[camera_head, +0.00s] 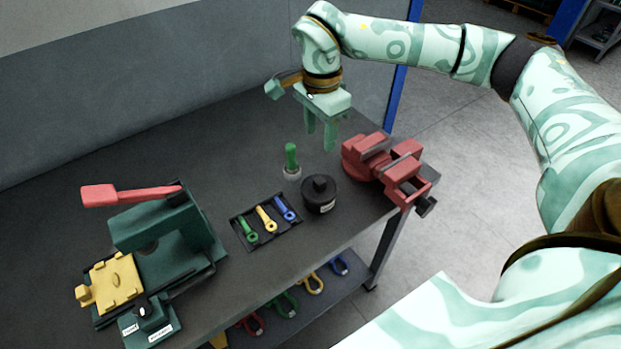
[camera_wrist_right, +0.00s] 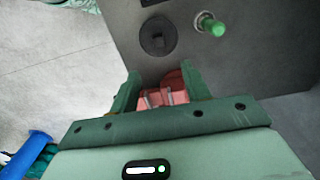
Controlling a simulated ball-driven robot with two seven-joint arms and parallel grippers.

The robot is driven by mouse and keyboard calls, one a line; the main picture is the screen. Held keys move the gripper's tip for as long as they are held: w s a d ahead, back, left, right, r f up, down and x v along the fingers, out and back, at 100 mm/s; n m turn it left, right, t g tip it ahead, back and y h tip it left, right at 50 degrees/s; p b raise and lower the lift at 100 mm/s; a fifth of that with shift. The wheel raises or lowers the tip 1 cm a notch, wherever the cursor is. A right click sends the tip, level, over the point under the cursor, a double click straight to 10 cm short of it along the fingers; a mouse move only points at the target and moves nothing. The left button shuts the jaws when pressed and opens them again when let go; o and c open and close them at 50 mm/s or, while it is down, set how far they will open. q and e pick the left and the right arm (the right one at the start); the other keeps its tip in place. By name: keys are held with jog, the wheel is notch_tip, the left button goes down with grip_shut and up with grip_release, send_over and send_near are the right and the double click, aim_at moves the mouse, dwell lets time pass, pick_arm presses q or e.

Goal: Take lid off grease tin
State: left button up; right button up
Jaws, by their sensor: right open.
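The grease tin (camera_head: 319,204) is a black round tin with a pale label, standing on the dark bench near its front right edge. Its black lid (camera_head: 319,186) with a raised knob is on top. In the right wrist view the lid (camera_wrist_right: 158,36) shows from above, beyond the fingertips. My right gripper (camera_head: 320,136) is open and empty, pointing down above the bench behind the tin and clear of it. In the right wrist view its green fingers (camera_wrist_right: 160,82) are spread, with the red vise seen between them. My left gripper is not in view.
A red vise (camera_head: 385,165) stands right of the tin. A black tray (camera_head: 266,222) with colored wrenches lies to the left. A green press with a red lever (camera_head: 150,230) fills the bench's left end.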

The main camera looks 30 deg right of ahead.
jog(key=b, duration=0.1)
send_over(319, 181)
notch_tip(319, 181, down, 8)
jog(key=shift+w+f, duration=0.15)
jog(key=shift+f, duration=0.7)
notch_tip(319, 181, down, 5)
jog(key=shift+b, duration=0.6)
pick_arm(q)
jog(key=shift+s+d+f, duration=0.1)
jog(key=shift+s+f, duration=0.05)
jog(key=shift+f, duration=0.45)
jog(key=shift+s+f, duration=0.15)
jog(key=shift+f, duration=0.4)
pick_arm(e)
grip_shut()
